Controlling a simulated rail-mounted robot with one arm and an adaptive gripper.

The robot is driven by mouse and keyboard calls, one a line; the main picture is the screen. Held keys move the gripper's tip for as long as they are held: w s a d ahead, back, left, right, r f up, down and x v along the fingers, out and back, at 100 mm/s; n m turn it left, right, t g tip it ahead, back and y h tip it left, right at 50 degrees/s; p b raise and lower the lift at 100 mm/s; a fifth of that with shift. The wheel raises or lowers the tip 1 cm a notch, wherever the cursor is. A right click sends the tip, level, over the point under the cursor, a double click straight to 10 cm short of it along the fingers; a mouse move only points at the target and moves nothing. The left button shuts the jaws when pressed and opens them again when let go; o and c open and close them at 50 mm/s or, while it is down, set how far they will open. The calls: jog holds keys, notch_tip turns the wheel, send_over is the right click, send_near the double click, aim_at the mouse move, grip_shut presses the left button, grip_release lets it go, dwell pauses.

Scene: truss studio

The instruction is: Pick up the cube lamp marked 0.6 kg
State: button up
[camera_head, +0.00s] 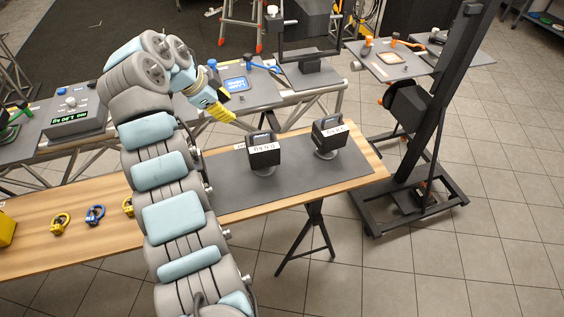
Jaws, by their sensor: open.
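Two dark cube lamps with handles on top stand upright on a dark grey mat (300,188) on the wooden table. The nearer cube lamp (264,157) is left of the other cube lamp (328,138). Each has a small white label that appears upside down and is too small to read surely, so I cannot tell which is marked 0.6 kg. My gripper (226,114) has yellow fingers, is open and empty, and is above and left of the nearer lamp in the picture, apart from both. Part of the mat is hidden behind my arm.
Yellow and blue shackles (95,215) lie on the wooden table (105,254) at left. A grey box with a green display (69,119) stands behind. A black upright stand (455,90) is at right. Room on the mat in front of the lamps is clear.

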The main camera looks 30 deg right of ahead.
aim_at(260, 132)
jog(key=x, duration=0.4)
jog(key=b+x, duration=0.1)
jog(key=x, duration=0.3)
jog(key=s+b+x, duration=0.1)
jog(key=x, duration=0.3)
jog(key=shift+d+f, duration=0.1)
jog(key=shift+d, duration=0.2)
jog(key=x, duration=0.1)
jog(key=b+x, duration=0.1)
jog(key=x, duration=0.1)
jog(key=shift+s+d+f, duration=0.1)
jog(key=shift+s+d, duration=0.1)
jog(key=shift+s, duration=0.05)
jog(key=shift+b+x, duration=0.3)
jog(key=shift+x, duration=0.5)
jog(key=shift+c, duration=0.2)
grip_shut()
